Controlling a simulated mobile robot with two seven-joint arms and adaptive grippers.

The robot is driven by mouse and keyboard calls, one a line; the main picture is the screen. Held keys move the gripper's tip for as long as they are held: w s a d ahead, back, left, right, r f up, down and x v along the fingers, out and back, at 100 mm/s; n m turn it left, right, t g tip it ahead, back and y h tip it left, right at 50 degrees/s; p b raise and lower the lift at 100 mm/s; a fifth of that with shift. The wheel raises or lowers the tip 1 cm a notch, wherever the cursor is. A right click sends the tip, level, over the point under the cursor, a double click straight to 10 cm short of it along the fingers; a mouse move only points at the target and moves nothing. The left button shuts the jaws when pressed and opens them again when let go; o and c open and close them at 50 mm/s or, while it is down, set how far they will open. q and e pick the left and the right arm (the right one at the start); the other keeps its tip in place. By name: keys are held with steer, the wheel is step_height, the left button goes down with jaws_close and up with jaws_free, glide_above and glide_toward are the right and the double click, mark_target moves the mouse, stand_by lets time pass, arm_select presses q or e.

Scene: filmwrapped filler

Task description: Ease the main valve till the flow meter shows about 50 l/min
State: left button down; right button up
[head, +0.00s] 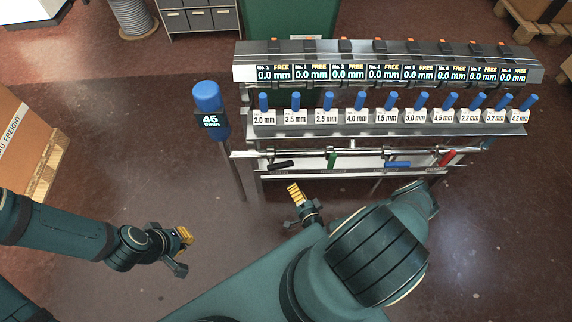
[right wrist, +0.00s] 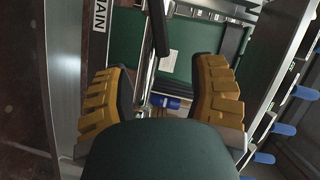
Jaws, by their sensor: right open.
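The flow meter (head: 210,121) on a post left of the rack reads 45 l/min, under a blue top. The main valve's black lever (head: 282,164) lies nearly level on the pipe at the rack's left end. In the right wrist view the black lever (right wrist: 158,28) shows beside a MAIN label (right wrist: 100,30). My right gripper (right wrist: 160,92) is open, its yellow fingers wide apart. The lever is ahead of the gap between them, with no contact visible. My left gripper (head: 181,250) hangs over bare floor at lower left; its opening is unclear.
Green (head: 331,160), blue (head: 397,164) and red (head: 447,157) levers sit along the same pipe. Above are several blue-capped size-labelled blocks and a row of displays (head: 385,73) reading 0.0 mm. A cardboard box on a pallet (head: 52,160) stands at left.

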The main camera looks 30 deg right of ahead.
mark_target(284, 167)
steer(key=b+x, duration=0.2)
steer(key=x, duration=1.1)
steer(key=shift+w+d, duration=0.2)
steer(key=shift+w, duration=0.05)
jaws_close()
